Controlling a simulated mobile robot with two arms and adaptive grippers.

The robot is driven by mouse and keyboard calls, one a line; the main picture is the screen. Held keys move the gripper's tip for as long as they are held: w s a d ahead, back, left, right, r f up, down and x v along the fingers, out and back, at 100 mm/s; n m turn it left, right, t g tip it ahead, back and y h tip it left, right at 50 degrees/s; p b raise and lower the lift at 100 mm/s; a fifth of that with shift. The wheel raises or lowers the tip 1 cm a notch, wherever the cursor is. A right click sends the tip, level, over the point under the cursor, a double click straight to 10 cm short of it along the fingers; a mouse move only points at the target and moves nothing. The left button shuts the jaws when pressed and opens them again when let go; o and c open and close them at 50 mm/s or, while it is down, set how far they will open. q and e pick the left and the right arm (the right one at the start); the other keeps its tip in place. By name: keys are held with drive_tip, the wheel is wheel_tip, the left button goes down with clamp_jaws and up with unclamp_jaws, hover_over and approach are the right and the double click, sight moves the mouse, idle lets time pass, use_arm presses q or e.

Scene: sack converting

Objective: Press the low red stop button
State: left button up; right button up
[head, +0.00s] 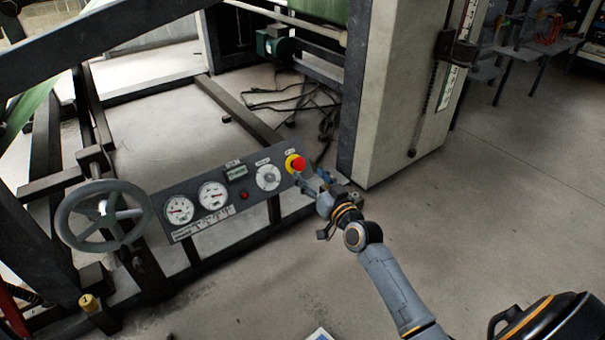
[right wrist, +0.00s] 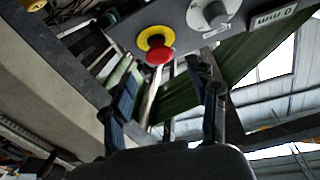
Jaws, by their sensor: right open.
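The red stop button (head: 298,163) sits on a yellow collar at the right end of the dark control panel (head: 223,207). In the right wrist view the red button (right wrist: 159,57) with its yellow ring is ahead of my right gripper, near the top of the picture. My right gripper (head: 316,182) is close to the button at its lower right in the head view. Its two fingers stand apart in the right wrist view (right wrist: 168,105), with nothing between them. Whether a fingertip touches the button cannot be told. My left gripper is not in view.
The panel also carries two gauges (head: 196,203), a dial (head: 267,177) and a small red lamp (head: 244,195). A grey handwheel (head: 103,215) stands to the left. A pale machine column (head: 402,90) rises behind my right gripper.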

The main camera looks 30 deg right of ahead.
sight(301, 165)
drive_tip(key=w+b, duration=0.1)
drive_tip(key=w, duration=0.3)
drive_tip(key=shift+f+b, duration=0.15)
drive_tip(key=shift+b, duration=0.15)
drive_tip(key=shift+w, duration=0.55)
clamp_jaws()
